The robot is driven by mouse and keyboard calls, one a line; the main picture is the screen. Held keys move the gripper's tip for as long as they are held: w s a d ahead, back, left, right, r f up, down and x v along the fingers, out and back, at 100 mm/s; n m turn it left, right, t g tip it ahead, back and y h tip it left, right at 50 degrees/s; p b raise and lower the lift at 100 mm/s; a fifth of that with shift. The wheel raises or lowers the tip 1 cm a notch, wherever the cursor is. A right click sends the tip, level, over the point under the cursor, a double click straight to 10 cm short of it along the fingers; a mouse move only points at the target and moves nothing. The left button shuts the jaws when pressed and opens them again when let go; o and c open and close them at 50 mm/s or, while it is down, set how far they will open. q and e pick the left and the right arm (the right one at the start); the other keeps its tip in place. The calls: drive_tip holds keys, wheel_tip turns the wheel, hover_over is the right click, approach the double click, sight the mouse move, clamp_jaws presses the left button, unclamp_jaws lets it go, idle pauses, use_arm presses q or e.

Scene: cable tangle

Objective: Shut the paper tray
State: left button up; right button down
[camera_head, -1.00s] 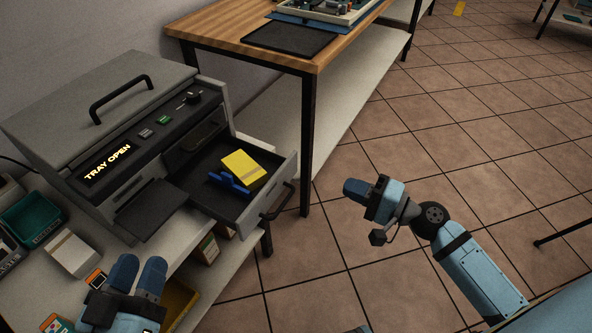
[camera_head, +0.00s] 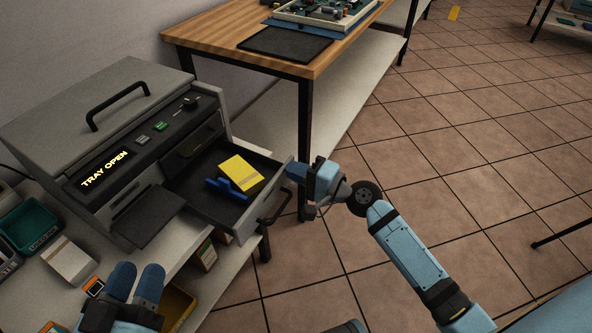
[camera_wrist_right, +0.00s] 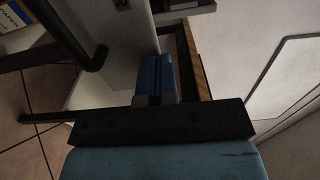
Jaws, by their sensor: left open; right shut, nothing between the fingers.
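The paper tray (camera_head: 222,211) is pulled out from the grey machine (camera_head: 105,125), whose display reads "TRAY OPEN". A yellow pad (camera_head: 240,172) and a blue item (camera_head: 229,187) lie in the tray. The tray front has a black handle (camera_head: 277,207). My right gripper (camera_head: 297,172) is shut and empty beside the right end of the tray front; whether it touches cannot be told. In the right wrist view its fingers (camera_wrist_right: 155,78) are together beside the tray's pale front panel (camera_wrist_right: 122,35), and the dark handle (camera_wrist_right: 75,40) is at left. My left gripper (camera_head: 135,282) is open at bottom left, away from the tray.
A wooden bench (camera_head: 225,32) with a black mat (camera_head: 285,43) stands behind the tray's right side. Small boxes, a teal bin (camera_head: 33,227) and a white box (camera_head: 69,259) sit on the table left of my left gripper. Tiled floor at right is open.

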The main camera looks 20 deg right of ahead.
sight(228, 141)
drive_tip(key=x, duration=0.8)
drive_tip(key=shift+w+a+r+p, duration=0.1)
drive_tip(key=shift+w+p, duration=0.05)
drive_tip(key=shift+p, duration=0.25)
drive_tip(key=b+x, duration=0.1)
drive_tip(key=x, duration=0.8)
drive_tip(key=shift+w+a, duration=0.6)
drive_tip(key=shift+w, duration=0.1)
drive_tip(key=shift+w+r, duration=0.1)
drive_tip(key=shift+r, duration=0.05)
drive_tip(key=shift+r, duration=0.15)
